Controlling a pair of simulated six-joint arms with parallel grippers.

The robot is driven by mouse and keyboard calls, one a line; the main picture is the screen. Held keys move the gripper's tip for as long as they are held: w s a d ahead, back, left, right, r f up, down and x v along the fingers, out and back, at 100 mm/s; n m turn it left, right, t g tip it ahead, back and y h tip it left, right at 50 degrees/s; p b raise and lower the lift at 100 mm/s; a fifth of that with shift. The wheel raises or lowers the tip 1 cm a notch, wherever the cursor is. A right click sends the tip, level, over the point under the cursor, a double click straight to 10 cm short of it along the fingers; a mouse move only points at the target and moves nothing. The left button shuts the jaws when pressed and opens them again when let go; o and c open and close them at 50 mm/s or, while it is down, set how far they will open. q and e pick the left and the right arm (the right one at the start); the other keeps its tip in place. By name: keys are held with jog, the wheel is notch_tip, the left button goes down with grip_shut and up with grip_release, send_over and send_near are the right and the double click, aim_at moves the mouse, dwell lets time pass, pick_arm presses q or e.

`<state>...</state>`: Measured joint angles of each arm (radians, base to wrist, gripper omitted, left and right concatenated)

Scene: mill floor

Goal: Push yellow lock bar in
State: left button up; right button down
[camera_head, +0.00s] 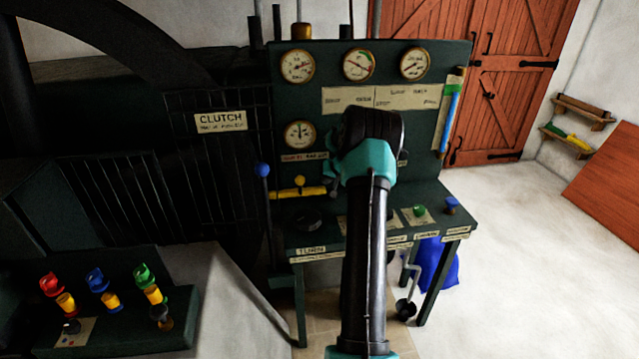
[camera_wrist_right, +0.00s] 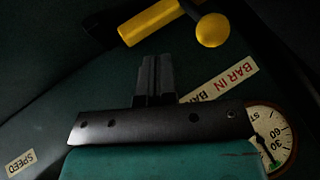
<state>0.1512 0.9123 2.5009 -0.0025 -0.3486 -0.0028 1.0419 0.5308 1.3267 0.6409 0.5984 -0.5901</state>
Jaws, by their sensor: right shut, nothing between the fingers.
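The yellow lock bar (camera_head: 290,194) lies level on the front of the dark green control panel, left of my right arm, with a round yellow knob (camera_head: 300,181) above it. In the right wrist view the bar (camera_wrist_right: 150,23) and its knob (camera_wrist_right: 212,30) are at the top. My right gripper (camera_wrist_right: 153,72) is shut and empty, its fingertips below the bar in that picture with a gap showing. In the head view the right gripper (camera_head: 333,180) is mostly hidden by my wrist, just right of the bar. My left gripper is not in view.
Gauges (camera_head: 358,65) line the panel (camera_head: 430,110). A blue-knobbed lever (camera_head: 263,171) stands left of the bar. The desk (camera_head: 405,200) below carries green and blue knobs. A "BAR IN" label (camera_wrist_right: 225,82) and a dial (camera_wrist_right: 272,138) show in the wrist view. Floor at right is clear.

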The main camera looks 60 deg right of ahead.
jog(key=v, duration=0.6)
dwell(0.3)
jog(key=s+a+f+n+g+y, duration=0.2)
jog(key=a+f+y, duration=0.3)
jog(key=a, duration=0.6)
jog(key=s+a+f+n+g+y, duration=0.15)
jog(key=a+f, duration=0.45)
jog(key=a, duration=0.6)
jog(key=w+a+f+n+g, duration=0.1)
jog(key=w+a+f+g, duration=0.15)
jog(key=a+f, duration=0.6)
jog(key=w+a+f+n+g, duration=0.1)
jog(key=w+a+f, duration=0.3)
jog(key=a, duration=0.8)
jog(key=s+a+f+n, duration=0.1)
jog(key=a+f+n, duration=0.1)
jog(key=a, duration=0.8)
jog(key=s+a+f+n, duration=0.2)
jog(key=a+f, duration=0.1)
jog(key=a, duration=0.6)
jog(key=shift+s+a+f+h, duration=0.25)
jog(key=shift+s+a+h, duration=0.05)
jog(key=shift+a+h, duration=0.1)
